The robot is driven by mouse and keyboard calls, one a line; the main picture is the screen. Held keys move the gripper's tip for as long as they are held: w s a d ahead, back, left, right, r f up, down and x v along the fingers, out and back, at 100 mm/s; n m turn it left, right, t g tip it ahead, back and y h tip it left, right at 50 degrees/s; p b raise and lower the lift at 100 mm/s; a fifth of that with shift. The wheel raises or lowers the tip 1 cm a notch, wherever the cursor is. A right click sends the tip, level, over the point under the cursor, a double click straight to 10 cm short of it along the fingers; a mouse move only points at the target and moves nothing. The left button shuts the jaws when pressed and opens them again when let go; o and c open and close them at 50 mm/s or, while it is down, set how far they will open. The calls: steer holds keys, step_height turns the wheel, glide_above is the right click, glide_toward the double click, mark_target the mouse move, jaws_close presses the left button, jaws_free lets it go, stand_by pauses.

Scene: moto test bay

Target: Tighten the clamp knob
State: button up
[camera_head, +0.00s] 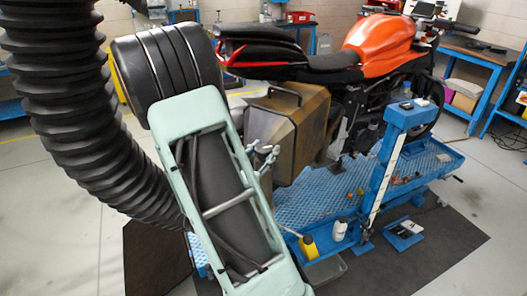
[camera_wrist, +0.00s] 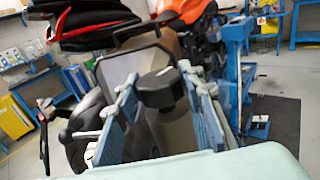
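My gripper (camera_wrist: 158,80) shows in the wrist view with its two blue-grey fingers spread apart. A black round knob-like cap (camera_wrist: 160,90) on a grey cylinder (camera_wrist: 172,128) appears between the fingers. I take it for the clamp knob, but cannot be sure. Whether the fingers touch it is unclear. In the head view my gripper (camera_head: 264,158) is small, beside the lower left of the motorcycle's metal side case (camera_head: 290,118). The knob is not distinguishable there, and my pale green arm hides much of that area.
The orange motorcycle (camera_head: 385,45) stands on a blue lift (camera_head: 315,205). A blue post (camera_head: 390,165) rises at the lift's near side. A yellow bottle (camera_head: 308,247) and a white bottle (camera_head: 340,229) stand at its edge. A black ribbed hose (camera_head: 75,110) hangs at left.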

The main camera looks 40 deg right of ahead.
steer(key=c, duration=0.5)
steer(key=m+g+h, duration=0.1)
steer(key=m+g, duration=0.1)
steer(key=g, duration=0.1)
steer(key=m+g, duration=0.2)
steer(key=g, duration=0.2)
steer(key=shift+w+m+h, duration=0.15)
steer(key=shift+m+h, duration=0.25)
steer(key=m+g, duration=0.2)
steer(key=g, duration=0.1)
steer(key=m+g+y, duration=0.1)
steer(key=m+g, duration=0.1)
steer(key=g, duration=0.2)
steer(key=shift+f+m, duration=0.1)
steer(key=shift+m, duration=0.2)
steer(key=m+g+y, duration=0.3)
steer(key=m+g, duration=0.1)
steer(key=g, duration=0.1)
steer(key=shift+g, duration=0.3)
steer(key=shift+r+m+g+y+p, duration=0.2)
steer(key=shift+m+g+y+p, duration=0.55)
steer(key=shift+m+g+y, duration=0.7)
steer(key=shift+y+p, duration=0.35)
steer(key=shift+y, duration=0.2)
steer(key=shift+f+m+g+y+p, duration=0.1)
steer(key=shift+m+g+y+p, duration=0.2)
steer(key=shift+m+g+y, duration=0.1)
